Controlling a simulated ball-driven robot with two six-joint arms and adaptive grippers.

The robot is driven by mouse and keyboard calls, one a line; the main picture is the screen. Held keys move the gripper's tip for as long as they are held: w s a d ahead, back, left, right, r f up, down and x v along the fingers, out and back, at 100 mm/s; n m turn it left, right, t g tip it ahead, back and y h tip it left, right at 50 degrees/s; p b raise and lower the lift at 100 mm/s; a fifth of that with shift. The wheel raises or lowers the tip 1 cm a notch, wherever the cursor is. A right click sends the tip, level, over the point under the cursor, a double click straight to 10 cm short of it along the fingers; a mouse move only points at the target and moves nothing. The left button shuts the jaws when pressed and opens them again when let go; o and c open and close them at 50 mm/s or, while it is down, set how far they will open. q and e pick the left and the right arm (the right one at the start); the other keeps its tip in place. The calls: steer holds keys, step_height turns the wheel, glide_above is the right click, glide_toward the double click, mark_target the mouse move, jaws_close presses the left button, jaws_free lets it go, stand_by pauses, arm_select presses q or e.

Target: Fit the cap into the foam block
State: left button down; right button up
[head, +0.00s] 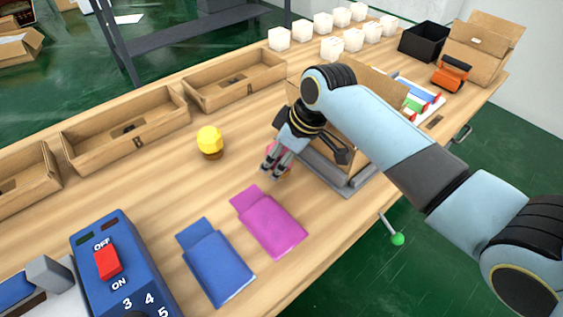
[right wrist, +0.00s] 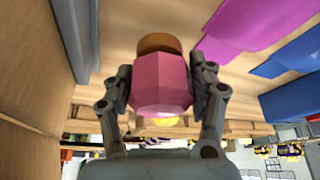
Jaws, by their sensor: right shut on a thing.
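My right gripper (head: 272,172) is shut on a pink faceted cap (right wrist: 162,84) with a brown round end, close above the table. In the head view only small bits of pink show beside the fingers. In the right wrist view the cap sits between the two fingers (right wrist: 165,98). A similar yellow faceted cap (head: 209,139) with a brown base stands on the table to the left. I cannot make out a foam block for certain. An open cardboard box (head: 345,150) on a grey base (head: 335,180) is partly hidden behind my right arm. My left gripper is not in view.
Magenta (head: 270,222) and blue (head: 216,262) pouches lie in front, beside a blue switch box (head: 118,258). Cardboard trays (head: 127,128) line the far edge. Several white cubes (head: 279,38), a black bin (head: 424,41) and a cardboard carton (head: 482,45) stand at the back right.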

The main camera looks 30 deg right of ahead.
steer(key=shift+f, duration=1.3)
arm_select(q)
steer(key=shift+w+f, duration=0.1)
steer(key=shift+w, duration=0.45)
arm_select(e)
steer(key=o, duration=1.2)
steer(key=shift+f, duration=0.1)
